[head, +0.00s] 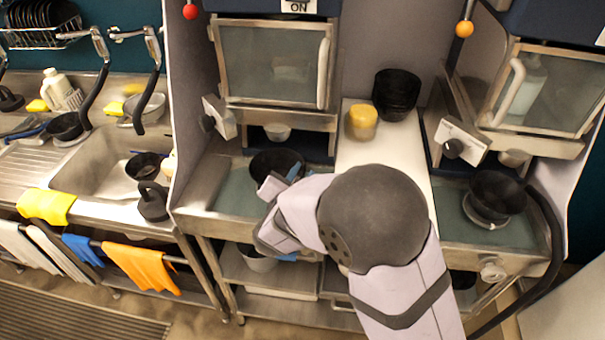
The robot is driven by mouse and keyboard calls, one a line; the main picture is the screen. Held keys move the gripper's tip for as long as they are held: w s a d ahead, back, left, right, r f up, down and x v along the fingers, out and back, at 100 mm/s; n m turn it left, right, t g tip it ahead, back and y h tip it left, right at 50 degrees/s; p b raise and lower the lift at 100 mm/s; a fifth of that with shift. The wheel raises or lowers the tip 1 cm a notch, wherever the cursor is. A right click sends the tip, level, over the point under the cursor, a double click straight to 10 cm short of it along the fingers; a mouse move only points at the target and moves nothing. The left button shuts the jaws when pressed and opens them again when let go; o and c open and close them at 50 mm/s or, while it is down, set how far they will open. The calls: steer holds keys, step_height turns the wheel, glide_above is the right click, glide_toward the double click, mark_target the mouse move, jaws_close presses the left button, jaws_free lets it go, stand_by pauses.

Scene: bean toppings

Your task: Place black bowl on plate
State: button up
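A black bowl (270,160) sits in the left metal station, under its dispenser. My gripper (290,175) is at this bowl's near right edge. My arm hides much of the gripper, and I cannot tell whether its fingers are apart or closed on the rim. Another black bowl (495,187) is in the right station, with a pale plate (490,223) showing under it. A stack of black bowls (397,88) stands at the back of the white counter between the stations. No plate shows by the left bowl.
A yellow-topped container (362,122) stands beside the bowl stack on the white counter (357,155). A divider wall (190,80) separates the left station from the sink (105,175). Dispenser cabinets (272,65) overhang both stations. A black hose (550,250) curves at the right.

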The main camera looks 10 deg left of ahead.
steer(key=b+v, duration=0.1)
steer(key=v, duration=1)
steer(key=shift+s+b, duration=0.3)
steer(key=s+a+f+n+g+y, duration=0.65)
steer(key=s+a+f, duration=0.3)
steer(key=a, duration=0.25)
steer(key=s+d+f+n+g+h, duration=0.1)
steer(key=s+d+f+n+g, duration=0.25)
steer(key=s, duration=0.35)
steer(key=s+d+f+n+g+h, duration=0.2)
steer(key=s+d+f+n+g, duration=0.15)
steer(key=s, duration=0.45)
steer(key=w+d+r+m+h, duration=0.1)
steer(key=w+d+m, duration=0.1)
steer(key=d, duration=0.8)
steer(key=w+d+r+m, duration=0.2)
steer(key=w+d+m, duration=0.1)
steer(key=d, duration=0.7)
steer(key=w+d+r+m+h, duration=0.1)
steer(key=w+d, duration=0.4)
steer(key=d, duration=0.5)
steer(key=shift+r+m+h, duration=0.2)
steer(key=shift+m+h, duration=0.15)
steer(key=shift+m, duration=0.5)
